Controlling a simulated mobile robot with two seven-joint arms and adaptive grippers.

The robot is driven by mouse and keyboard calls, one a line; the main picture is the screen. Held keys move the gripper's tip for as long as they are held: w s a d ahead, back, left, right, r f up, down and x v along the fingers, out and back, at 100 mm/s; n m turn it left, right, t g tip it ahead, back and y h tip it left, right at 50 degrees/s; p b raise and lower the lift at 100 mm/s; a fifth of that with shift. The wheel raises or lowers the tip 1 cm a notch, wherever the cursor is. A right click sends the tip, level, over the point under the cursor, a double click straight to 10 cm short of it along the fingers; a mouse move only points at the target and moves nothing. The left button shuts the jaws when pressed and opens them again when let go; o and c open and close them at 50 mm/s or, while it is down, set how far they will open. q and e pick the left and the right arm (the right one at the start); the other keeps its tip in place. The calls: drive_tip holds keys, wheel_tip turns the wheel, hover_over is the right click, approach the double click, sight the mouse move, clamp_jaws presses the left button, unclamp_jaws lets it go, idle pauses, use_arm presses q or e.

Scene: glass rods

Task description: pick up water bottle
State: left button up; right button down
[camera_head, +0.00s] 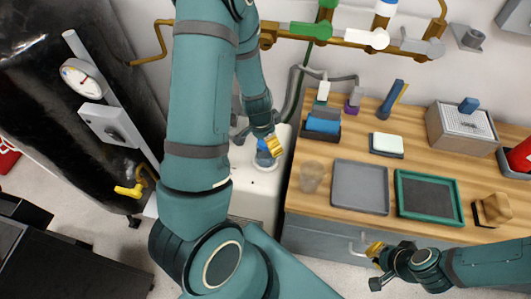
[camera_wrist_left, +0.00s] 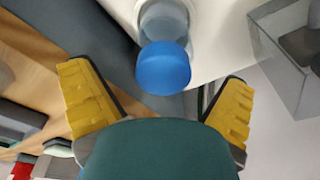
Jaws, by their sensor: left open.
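The water bottle (camera_head: 266,161) has a clear body and a blue cap, and stands on a white surface left of the wooden counter. In the left wrist view its blue cap (camera_wrist_left: 163,67) lies between my finger pads, with the clear body beyond. My left gripper (camera_head: 268,147) is at the bottle's top, partly hiding it. In the left wrist view the yellow fingers of my left gripper (camera_wrist_left: 157,76) are spread wide, with gaps on both sides of the cap. My right gripper (camera_head: 376,267) is apart from the bottle, by the counter's front edge, its fingers apart and empty.
The wooden counter (camera_head: 335,220) holds a clear glass (camera_head: 312,176), a grey tray (camera_head: 360,187) and a green-rimmed tray (camera_head: 428,196). A pipe with valves (camera_head: 345,35) runs along the back wall. A gauge (camera_head: 83,78) stands at the left.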

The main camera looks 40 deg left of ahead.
use_arm(q)
drive_tip(key=f, duration=0.2)
drive_tip(key=f+b, duration=0.1)
drive_tip(key=shift+w+a+f, duration=0.1)
drive_tip(key=shift+w+f, duration=0.1)
drive_tip(key=shift+f, duration=0.15)
drive_tip(key=shift+r, duration=0.1)
drive_tip(key=c, duration=1.4)
drive_tip(key=shift+r, duration=0.1)
